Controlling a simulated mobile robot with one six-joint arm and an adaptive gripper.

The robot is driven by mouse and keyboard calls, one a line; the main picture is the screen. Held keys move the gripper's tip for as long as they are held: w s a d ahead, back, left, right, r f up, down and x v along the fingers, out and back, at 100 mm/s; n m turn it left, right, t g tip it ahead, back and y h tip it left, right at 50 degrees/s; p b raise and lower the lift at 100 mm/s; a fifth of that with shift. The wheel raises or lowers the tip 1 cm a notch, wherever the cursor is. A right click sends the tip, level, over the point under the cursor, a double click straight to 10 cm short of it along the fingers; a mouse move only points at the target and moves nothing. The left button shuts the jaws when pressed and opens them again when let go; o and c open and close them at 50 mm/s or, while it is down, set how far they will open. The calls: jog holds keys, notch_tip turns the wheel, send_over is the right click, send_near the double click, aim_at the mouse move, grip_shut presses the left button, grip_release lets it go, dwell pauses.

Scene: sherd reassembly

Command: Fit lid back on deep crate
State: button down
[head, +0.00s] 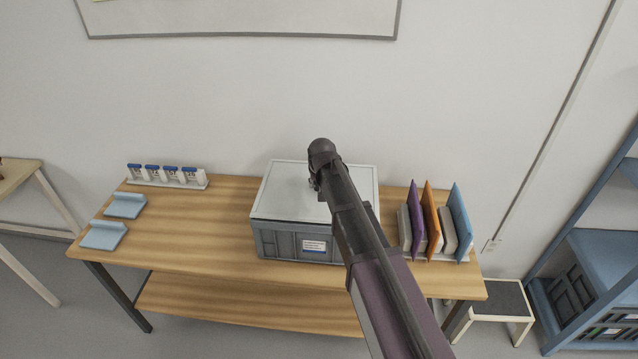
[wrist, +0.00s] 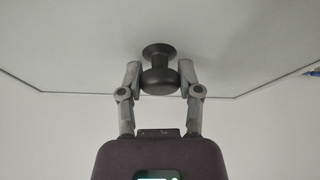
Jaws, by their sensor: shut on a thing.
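The deep crate (head: 280,241) is grey-blue with a white label on its front and stands on the wooden table. The pale grey lid (head: 283,196) lies over the crate's top; from here I cannot tell whether it is fully seated.
A white rack of blue-capped vials (head: 168,175) and two light-blue brackets (head: 103,235) are at the left. Bare table (head: 200,225) lies left of the crate.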

jog(key=shift+f+b, duration=0.4)
jog(key=shift+f, duration=0.15)
jog(key=shift+c, duration=1)
grip_release()
jog(key=shift+r, duration=0.2)
